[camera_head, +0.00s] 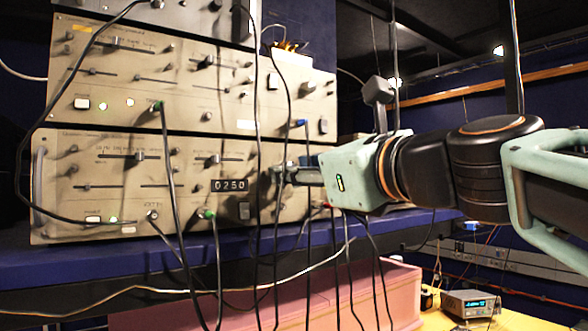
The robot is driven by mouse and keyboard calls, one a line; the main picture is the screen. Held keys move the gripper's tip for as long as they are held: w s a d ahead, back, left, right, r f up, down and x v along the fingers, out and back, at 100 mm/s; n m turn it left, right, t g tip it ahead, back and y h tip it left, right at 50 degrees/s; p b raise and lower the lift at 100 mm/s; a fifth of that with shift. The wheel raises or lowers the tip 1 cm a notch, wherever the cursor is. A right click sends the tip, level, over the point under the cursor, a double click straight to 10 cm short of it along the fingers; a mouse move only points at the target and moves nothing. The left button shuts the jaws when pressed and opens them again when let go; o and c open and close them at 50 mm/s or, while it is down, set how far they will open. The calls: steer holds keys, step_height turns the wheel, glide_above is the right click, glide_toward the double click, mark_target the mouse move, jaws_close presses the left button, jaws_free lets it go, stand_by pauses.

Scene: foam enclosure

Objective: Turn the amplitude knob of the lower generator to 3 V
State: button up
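The lower generator (125,205) is a beige-grey panel with sliders, small knobs, plugged cables and a lit green light at lower left. Its small black display (230,184) shows digits that look like 0250. My gripper (275,175) reaches in from the right, its narrow fingers pointing left at the right part of this panel, just right of the display. The fingertips are at or very near the panel face. They cover whatever knob is there, so I cannot tell whether they touch it or how wide they are apart. No volt reading for the amplitude is legible.
A similar upper generator (135,75) is stacked on top, with more equipment above. Several black cables hang in front of both panels, close to my fingers. The stack stands on a dark blue shelf (90,265). A pink box (370,300) and a small lit meter (470,304) sit below.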

steer(key=v, duration=1.1)
steer(key=shift+s, duration=0.35)
steer(key=shift+d+f, duration=0.1)
steer(key=shift+d, duration=0.05)
step_height(320, 180, down, 23)
steer(key=n+g+h, duration=0.5)
steer(key=n, duration=0.7)
steer(key=s+d+f+n+g+h, duration=0.2)
steer(key=s+d+f+n, duration=0.1)
steer(key=f+n, duration=0.4)
steer(key=s+d+f+n+g+h, duration=0.2)
steer(key=f+n, duration=0.4)
steer(key=f, duration=0.6)
steer(key=shift+s+d+f+n+g+h, duration=0.25)
steer(key=shift+s+d+n+h, duration=0.2)
steer(key=shift+d, duration=0.3)
steer(key=shift+w, duration=0.1)
